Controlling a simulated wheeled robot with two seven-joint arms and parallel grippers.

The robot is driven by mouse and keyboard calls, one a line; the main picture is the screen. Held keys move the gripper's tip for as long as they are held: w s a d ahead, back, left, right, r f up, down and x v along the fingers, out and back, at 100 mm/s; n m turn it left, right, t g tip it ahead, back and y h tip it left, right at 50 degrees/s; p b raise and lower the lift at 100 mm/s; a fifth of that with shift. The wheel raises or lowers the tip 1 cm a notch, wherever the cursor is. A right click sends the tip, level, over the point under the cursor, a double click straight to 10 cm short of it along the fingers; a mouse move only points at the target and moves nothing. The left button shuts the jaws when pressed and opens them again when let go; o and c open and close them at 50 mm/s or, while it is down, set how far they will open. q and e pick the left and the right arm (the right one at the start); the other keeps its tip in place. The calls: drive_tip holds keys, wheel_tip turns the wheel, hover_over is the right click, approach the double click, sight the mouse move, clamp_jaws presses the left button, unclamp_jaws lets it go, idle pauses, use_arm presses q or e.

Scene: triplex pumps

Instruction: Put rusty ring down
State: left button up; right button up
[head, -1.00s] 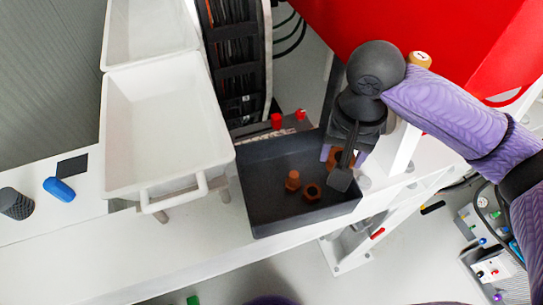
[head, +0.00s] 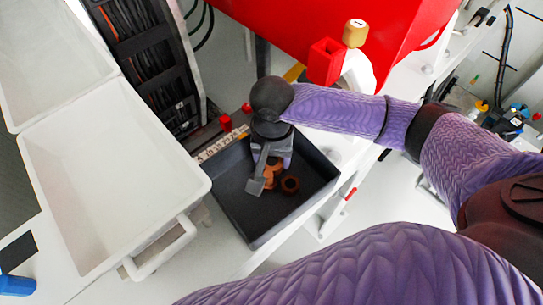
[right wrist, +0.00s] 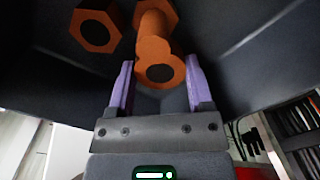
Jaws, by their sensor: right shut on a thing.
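My right gripper (head: 266,170) reaches down into the dark tray (head: 262,228). It also shows in the right wrist view (right wrist: 160,86), with its two purple fingers around the rusty ring (right wrist: 178,68). It is shut on the ring, whose dark hole faces the camera. A rusty bolt (right wrist: 155,20) is right behind the ring; I cannot tell whether they touch. A rusty hex nut (right wrist: 96,30) lies to the left in that view, and in the head view it lies on the tray floor (head: 290,184), right of the gripper. My left gripper is not in view.
A white bin (head: 100,165) with a handle stands left of the tray. A red box-like body (head: 350,30) and a small red block (head: 326,62) are behind my right arm. The front part of the tray floor is clear.

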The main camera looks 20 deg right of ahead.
sight(272, 161)
drive_tip(key=o, duration=1.3)
drive_tip(key=shift+r, duration=0.25)
wheel_tip(272, 161, up, 12)
drive_tip(key=p, duration=0.3)
drive_tip(key=shift+f, duration=0.2)
